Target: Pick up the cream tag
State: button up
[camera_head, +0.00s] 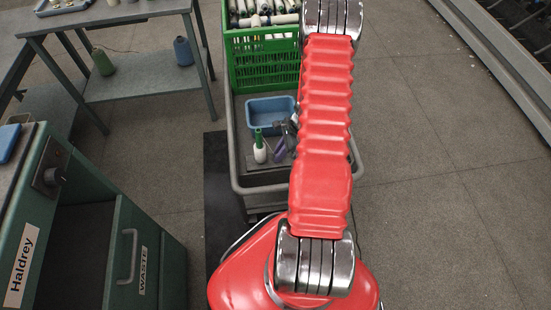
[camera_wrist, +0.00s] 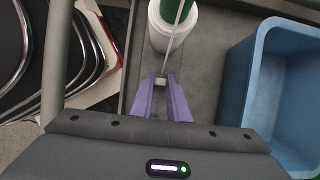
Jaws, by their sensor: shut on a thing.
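In the wrist view, my gripper (camera_wrist: 161,88) has two purple fingers shut on a small cream piece, the cream tag (camera_wrist: 161,81), at the fingertips. A thin pale cord or rod runs from the tag up across a white bottle-like object with a green top (camera_wrist: 167,35). I cannot tell whether the cord is fixed to it. In the head view, my gripper (camera_head: 280,150) shows partly beside my red arm, low in the grey trolley. The white and green object (camera_head: 260,150) stands just left of it. The tag is too small to make out there.
A blue bin (camera_head: 268,112) stands close behind my gripper, and to its right in the wrist view (camera_wrist: 240,85). The grey trolley rim (camera_head: 240,188) surrounds them. A green crate (camera_head: 262,62) stands at the far end. Green drawers (camera_head: 140,250) are at left; open floor is at right.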

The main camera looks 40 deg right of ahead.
jog(key=shift+r, duration=0.15)
notch_tip(320, 180, up, 10)
dwell(0.8)
dwell(0.6)
jog(key=shift+r, duration=1.4)
jog(key=shift+s, duration=0.1)
